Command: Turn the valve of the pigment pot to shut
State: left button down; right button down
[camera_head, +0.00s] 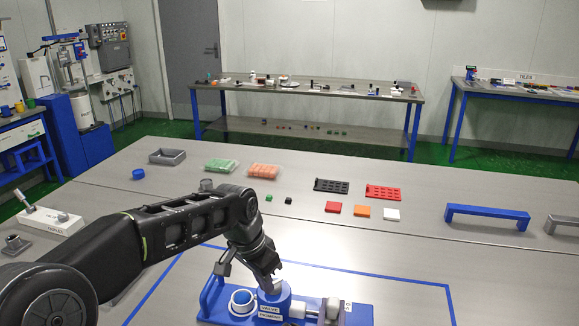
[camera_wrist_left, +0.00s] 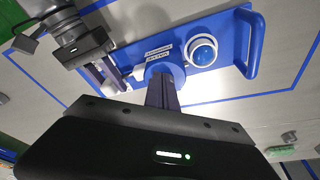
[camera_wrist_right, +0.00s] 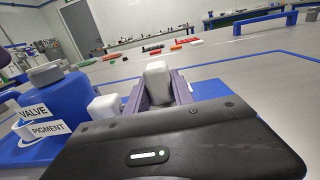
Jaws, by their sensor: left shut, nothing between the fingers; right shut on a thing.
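The blue pigment pot (camera_head: 276,302), labelled VALVE PIGMENT, stands on a blue base with a handle at its left end. It also shows in the left wrist view (camera_wrist_left: 168,69) and, with a grey cap (camera_wrist_right: 46,73), in the right wrist view (camera_wrist_right: 59,97). My left gripper (camera_head: 268,282) is shut and empty at the pot's top; I cannot tell whether it touches. My right gripper (camera_wrist_right: 160,88) is shut on a white block-like valve handle (camera_wrist_right: 157,70) right of the pot. Its lower part is hidden by the fingers. A second white piece (camera_wrist_right: 103,108) sits between pot and handle.
A white ring with a blue centre (camera_wrist_left: 203,54) is on the base beside the pot. Blue tape (camera_head: 400,277) outlines the area. Farther back are green (camera_head: 221,165) and orange (camera_head: 262,170) trays, small coloured tiles and a blue bar (camera_head: 487,211). The table between is mostly clear.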

pick_arm(q)
jog(key=shift+f, duration=1.25)
jog(key=shift+w, duration=0.1)
jog(key=shift+w+a, duration=0.3)
jog(key=shift+a, duration=0.1)
jog(key=shift+w+a, duration=0.25)
jog(key=shift+a, duration=0.15)
jog(key=shift+s+a, duration=0.2)
jog(key=shift+r, duration=0.1)
